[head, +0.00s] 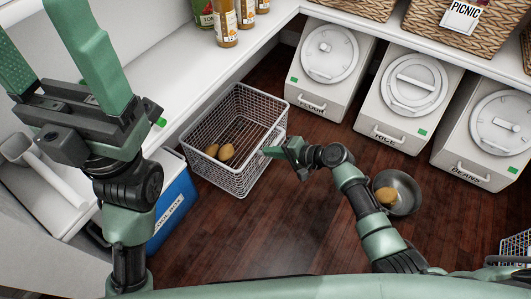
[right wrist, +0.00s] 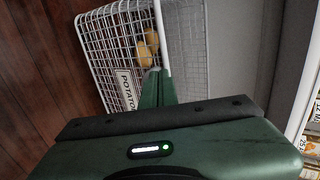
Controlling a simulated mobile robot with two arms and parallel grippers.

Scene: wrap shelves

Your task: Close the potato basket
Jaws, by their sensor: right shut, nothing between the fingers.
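The potato basket (head: 205,125) is a white wire basket that stands out from under the white shelf over the dark wood floor. Potatoes (head: 225,152) lie inside it; they also show in the right wrist view (right wrist: 148,48). A label with "POTATO" (right wrist: 127,90) is on its front in the right wrist view. My right gripper (head: 268,152) is shut and empty, with its fingertips at the basket's front rim; I cannot tell whether they touch it. My left gripper (head: 70,55) is large in the near left, with its fingers spread and nothing between them, away from the basket.
Bins marked flour (head: 318,75), rice (head: 402,100) and beans (head: 480,140) stand right of the basket. A metal bowl (head: 408,190) with a potato-like item sits on the floor. A blue box (head: 173,205) is left of the basket. Bottles (head: 226,22) stand on the shelf.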

